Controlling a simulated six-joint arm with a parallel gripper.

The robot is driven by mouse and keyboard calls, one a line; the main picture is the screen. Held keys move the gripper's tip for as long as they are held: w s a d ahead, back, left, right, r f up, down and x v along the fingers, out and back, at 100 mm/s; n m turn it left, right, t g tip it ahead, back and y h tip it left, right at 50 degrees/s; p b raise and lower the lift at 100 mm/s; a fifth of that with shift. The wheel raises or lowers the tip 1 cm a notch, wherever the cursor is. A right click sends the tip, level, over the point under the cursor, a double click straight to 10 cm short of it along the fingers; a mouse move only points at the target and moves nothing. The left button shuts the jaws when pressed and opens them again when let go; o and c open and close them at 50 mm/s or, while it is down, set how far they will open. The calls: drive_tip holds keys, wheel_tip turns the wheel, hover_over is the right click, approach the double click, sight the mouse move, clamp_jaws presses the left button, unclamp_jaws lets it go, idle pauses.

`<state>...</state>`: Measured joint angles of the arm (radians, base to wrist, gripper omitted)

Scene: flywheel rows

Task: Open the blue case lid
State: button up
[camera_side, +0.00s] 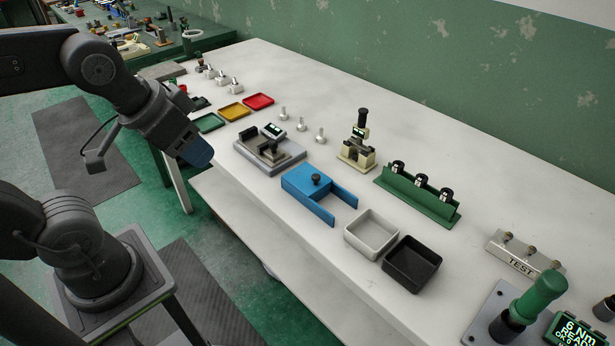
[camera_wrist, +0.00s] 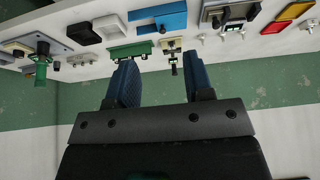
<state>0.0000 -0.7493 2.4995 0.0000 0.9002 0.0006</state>
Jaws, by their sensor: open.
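The blue case (camera_side: 319,192) lies on the white table near its front edge, with a dark round knob (camera_side: 316,179) on its flat blue top. Two blue side rails extend from it toward the right, with bare table showing between them. The blue case also shows upside down at the top of the wrist view (camera_wrist: 158,18). My gripper (camera_side: 198,152) is in the air left of the table's front edge, well apart from the case. In the wrist view its two blue fingers (camera_wrist: 160,82) stand wide apart with nothing between them.
A grey fixture (camera_side: 270,152) stands left of the case. A white tray (camera_side: 371,233) and a black tray (camera_side: 411,263) lie right of it. Behind are a beige press (camera_side: 357,150) and a green rack (camera_side: 417,192). Small coloured trays (camera_side: 233,112) lie farther left.

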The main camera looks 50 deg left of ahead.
drive_tip(key=m+g, duration=0.6)
drive_tip(key=m, duration=0.3)
hover_over(316, 176)
wheel_tip(316, 176, down, 6)
wheel_tip(316, 176, down, 14)
drive_tip(key=shift+r, duration=0.2)
clamp_jaws()
